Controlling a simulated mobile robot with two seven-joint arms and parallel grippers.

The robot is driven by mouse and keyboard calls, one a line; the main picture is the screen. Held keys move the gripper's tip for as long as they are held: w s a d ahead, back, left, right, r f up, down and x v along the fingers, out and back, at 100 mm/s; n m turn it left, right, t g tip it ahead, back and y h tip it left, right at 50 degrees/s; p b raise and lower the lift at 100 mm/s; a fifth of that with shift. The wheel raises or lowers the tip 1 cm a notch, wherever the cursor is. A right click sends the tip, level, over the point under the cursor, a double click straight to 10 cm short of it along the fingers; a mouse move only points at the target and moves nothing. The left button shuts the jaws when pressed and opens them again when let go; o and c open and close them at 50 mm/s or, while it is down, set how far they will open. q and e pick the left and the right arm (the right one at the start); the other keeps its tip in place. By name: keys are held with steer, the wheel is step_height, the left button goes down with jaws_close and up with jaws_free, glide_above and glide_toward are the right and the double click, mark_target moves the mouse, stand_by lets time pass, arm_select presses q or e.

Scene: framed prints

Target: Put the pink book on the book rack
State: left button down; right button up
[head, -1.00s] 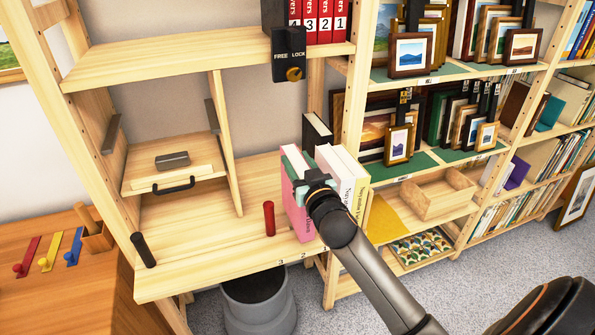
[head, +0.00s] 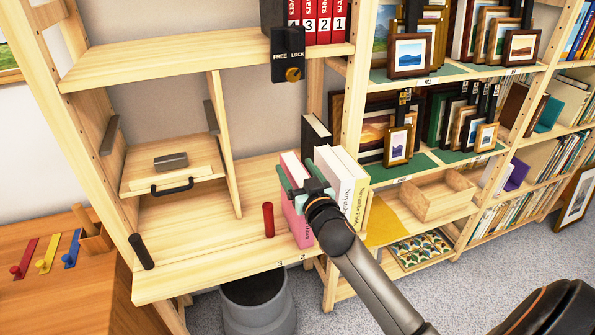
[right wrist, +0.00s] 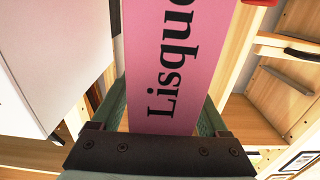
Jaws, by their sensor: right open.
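The pink book (head: 299,229) stands upright on the wooden shelf, at the left end of a short row beside white-spined books (head: 343,178). My right gripper (head: 304,185) is at the upper part of its spine, with one green finger on each side of the book. In the right wrist view the pink book (right wrist: 160,60), lettered "Lisque", lies between the spread fingers of the right gripper (right wrist: 160,115). The fingers look apart from it. My left gripper is out of view. I cannot tell which of the shelf units is the book rack.
A red cylinder (head: 268,219) stands just left of the pink book. A black book or bookend (head: 316,133) is behind the row. The shelf (head: 195,240) is bare further left.

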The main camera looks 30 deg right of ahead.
steer(key=shift+r, duration=0.25)
steer(key=shift+s+a+f, duration=0.1)
steer(key=shift+s+f, duration=0.05)
steer(key=shift+s, duration=0.15)
steer(key=v, duration=1.1)
steer(key=s+a+f+n+g+y, duration=0.1)
steer(key=s+a+f, duration=0.4)
steer(key=f, duration=0.5)
steer(key=s+a+f+n+g+y, duration=0.2)
steer(key=s+a+f+g+y, duration=0.1)
steer(key=f, duration=0.7)
steer(key=s+a+f+n+g+y, duration=0.2)
steer(key=s+a+f+g, duration=0.2)
steer(key=s+a+f, duration=0.2)
step_height(320, 180, down, 4)
steer(key=shift+s+a+y, duration=0.35)
steer(key=shift+s+y, duration=0.05)
steer(key=shift+s, duration=0.65)
